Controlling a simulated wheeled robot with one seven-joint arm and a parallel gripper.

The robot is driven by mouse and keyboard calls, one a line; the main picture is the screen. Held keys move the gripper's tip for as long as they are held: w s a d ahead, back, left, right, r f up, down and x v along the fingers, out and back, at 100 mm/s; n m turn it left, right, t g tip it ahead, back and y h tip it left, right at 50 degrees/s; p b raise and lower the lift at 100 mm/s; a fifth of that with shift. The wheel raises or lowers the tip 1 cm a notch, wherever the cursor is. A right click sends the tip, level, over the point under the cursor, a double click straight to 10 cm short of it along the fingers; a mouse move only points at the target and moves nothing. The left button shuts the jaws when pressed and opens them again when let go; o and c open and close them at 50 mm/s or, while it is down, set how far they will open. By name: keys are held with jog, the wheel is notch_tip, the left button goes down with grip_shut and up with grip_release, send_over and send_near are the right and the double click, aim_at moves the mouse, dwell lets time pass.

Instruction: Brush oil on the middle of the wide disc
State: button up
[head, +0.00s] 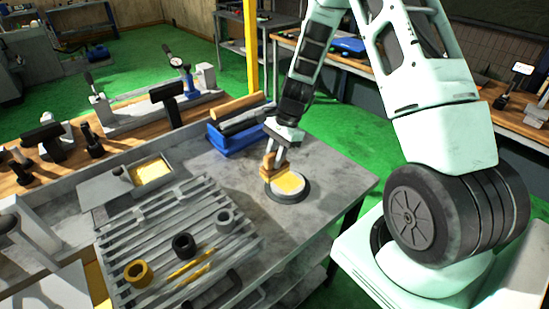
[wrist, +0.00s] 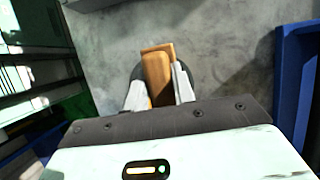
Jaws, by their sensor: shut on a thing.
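The wide disc (head: 287,199) lies flat on the grey table near its right corner, dark at the rim. A yellow, oil-like patch (head: 291,183) covers its middle. My gripper (head: 277,156) is shut on a brush with a wooden handle (head: 267,162), at the disc's far left edge. The wrist view shows the brush (wrist: 157,75) between the two fingers (wrist: 157,95). The brush hides most of the disc there, leaving only dark edges beside it. I cannot tell whether the bristles touch the disc.
An open tray of yellow liquid (head: 152,172) stands left of the disc. A blue box (head: 237,142) stands behind; blue also borders the wrist view's right (wrist: 296,85). Table right of the disc is clear.

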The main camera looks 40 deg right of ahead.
jog(key=shift+r+p, duration=1.1)
jog(key=shift+r, duration=0.6)
jog(key=shift+f, duration=0.1)
